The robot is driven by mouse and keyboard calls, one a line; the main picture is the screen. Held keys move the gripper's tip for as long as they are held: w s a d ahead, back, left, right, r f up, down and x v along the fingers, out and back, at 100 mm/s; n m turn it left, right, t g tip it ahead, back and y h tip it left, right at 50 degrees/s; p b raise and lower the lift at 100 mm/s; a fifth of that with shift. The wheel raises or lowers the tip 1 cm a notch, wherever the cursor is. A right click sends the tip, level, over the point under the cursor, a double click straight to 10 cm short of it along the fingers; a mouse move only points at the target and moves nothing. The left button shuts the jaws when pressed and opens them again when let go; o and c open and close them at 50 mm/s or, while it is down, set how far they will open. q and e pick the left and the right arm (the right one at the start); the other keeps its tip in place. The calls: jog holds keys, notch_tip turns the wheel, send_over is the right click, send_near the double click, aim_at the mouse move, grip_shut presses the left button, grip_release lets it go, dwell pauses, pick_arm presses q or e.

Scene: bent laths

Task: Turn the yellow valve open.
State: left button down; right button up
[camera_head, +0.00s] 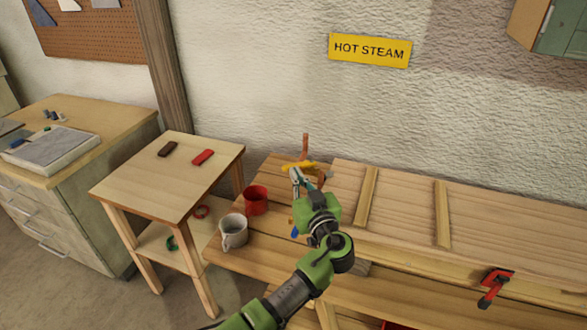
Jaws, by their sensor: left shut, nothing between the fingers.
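The yellow valve (290,166) shows at the back of the wooden bench, low in front of the wall, on an orange-brown pipe (306,144) that stands upright. My left gripper (297,175) is shut and empty. Its fingertips appear right at the valve, overlapping its near side in the picture; I cannot tell whether they touch. My gripper and wrist hide the lower part of the valve and pipe. A small blue part (295,232) shows below my wrist. My right gripper is not in view.
A red mug (256,200) and a grey-white mug (233,232) stand on the bench left of my arm. Wooden strips (367,196) and a red clamp (494,287) are to the right. A small wooden table (135,185) stands left. A yellow HOT STEAM sign (369,50) hangs above.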

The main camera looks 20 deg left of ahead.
pick_arm(q)
jog(key=shift+d, duration=0.1)
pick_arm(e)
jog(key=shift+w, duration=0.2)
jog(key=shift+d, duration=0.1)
pick_arm(q)
jog(key=shift+h, duration=0.3)
